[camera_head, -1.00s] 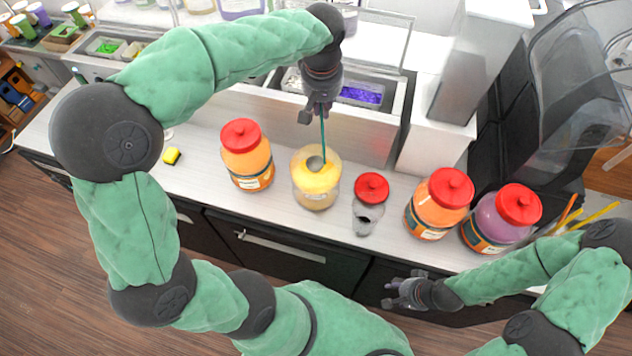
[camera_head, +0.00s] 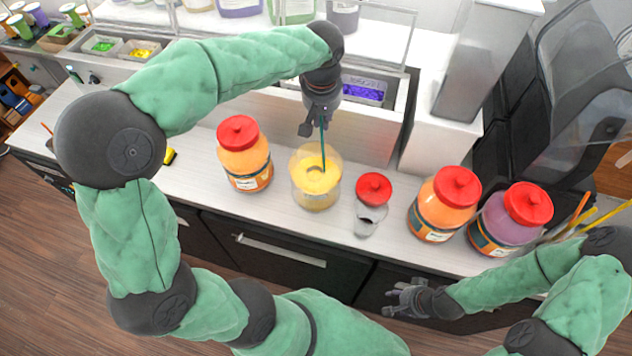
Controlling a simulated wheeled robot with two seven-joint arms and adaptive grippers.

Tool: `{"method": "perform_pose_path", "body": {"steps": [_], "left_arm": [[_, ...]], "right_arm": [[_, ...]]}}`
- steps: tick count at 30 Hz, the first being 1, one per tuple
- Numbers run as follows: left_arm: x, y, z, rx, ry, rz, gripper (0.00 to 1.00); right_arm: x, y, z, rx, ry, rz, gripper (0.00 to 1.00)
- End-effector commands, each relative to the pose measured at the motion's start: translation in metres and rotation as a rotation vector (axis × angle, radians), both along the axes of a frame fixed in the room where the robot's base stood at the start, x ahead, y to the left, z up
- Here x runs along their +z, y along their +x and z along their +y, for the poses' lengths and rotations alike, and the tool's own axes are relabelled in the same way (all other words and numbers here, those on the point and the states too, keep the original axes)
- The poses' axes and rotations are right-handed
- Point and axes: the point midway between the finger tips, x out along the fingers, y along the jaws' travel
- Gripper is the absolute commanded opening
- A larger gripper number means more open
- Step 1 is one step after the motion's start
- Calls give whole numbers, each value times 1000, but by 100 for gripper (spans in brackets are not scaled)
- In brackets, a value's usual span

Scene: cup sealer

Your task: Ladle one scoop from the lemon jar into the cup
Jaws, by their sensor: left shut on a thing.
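The open lemon jar (camera_head: 316,192), clear with yellow contents, stands upright near the middle of the counter. My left gripper (camera_head: 318,118) is above it, shut on the teal handle of the ladle (camera_head: 323,150). The handle points down into the jar's mouth; the ladle's bowl is down at the yellow contents and mostly hidden. A small clear cup (camera_head: 367,219) stands right of the jar, with a red lid (camera_head: 374,187) directly behind it. My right gripper (camera_head: 396,298) is in front of the counter, its fingers apart and empty.
An orange jar with a red lid (camera_head: 244,155) stands left of the lemon jar. Another orange jar (camera_head: 441,207) and a purple jar (camera_head: 508,222) stand to the right. A yellow sponge (camera_head: 170,157) lies at the left. A topping bin (camera_head: 364,94) is behind.

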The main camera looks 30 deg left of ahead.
Motion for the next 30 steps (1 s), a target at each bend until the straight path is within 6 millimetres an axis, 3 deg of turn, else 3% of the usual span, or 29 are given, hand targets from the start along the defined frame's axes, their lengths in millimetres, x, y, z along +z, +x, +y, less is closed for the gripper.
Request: {"method": "perform_pose_path", "body": {"steps": [15, 30], "left_arm": [[-33, 0, 0, 0, 0, 0, 0], [-34, 0, 0, 0, 1, -1, 0]], "right_arm": [[-25, 0, 0, 0, 0, 0, 40], [-26, 0, 0, 0, 0, 0, 40]]}}
